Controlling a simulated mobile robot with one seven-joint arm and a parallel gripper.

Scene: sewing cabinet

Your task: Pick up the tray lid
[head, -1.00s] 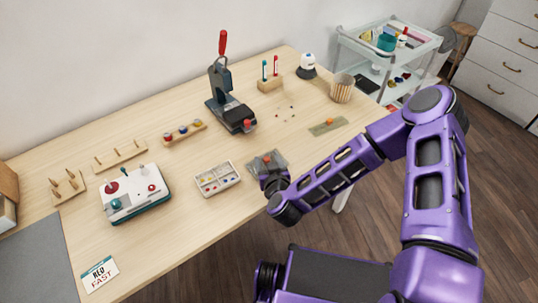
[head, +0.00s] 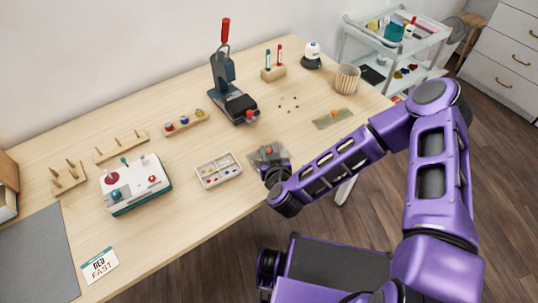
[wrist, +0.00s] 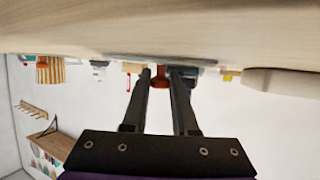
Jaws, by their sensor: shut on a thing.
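The tray lid (head: 256,159) is a clear grey plate with a small red knob (head: 268,150), near the table's front edge in the head view. My gripper (head: 269,161) is shut on the lid's knob from the front side, partly covering the lid. In the wrist view my two fingers (wrist: 160,74) close around the reddish knob, and the lid shows edge-on as a thin grey band (wrist: 150,57). I cannot tell whether the lid touches the table. The white compartment tray (head: 204,184) with small coloured pieces stands just left of the lid, uncovered.
A press with a red handle (head: 224,72) stands behind the lid. A white and teal machine (head: 134,187) is at left. A green strip (head: 332,119) and a ribbed cup (head: 347,78) are at right.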

